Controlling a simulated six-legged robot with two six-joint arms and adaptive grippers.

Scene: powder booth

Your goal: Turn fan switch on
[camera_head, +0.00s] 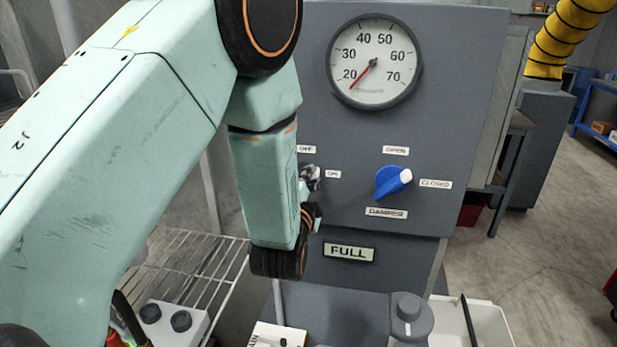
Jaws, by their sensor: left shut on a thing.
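The fan switch sits on the grey control panel (440,110), by the small OFF label (306,149) and ON label (333,174). My left gripper (312,180) is at that spot, in front of the panel, and is shut on the switch. The gripper and my left arm hide nearly all of the switch, so I cannot tell which way its handle points. My right gripper is not in view.
A blue damper knob (389,181) is just right, its white tip toward upper right. Above is a round gauge (385,45), needle near 20. A FULL sign (349,252) is below. A wire rack (185,262) stands lower left. Open floor (545,240) lies right.

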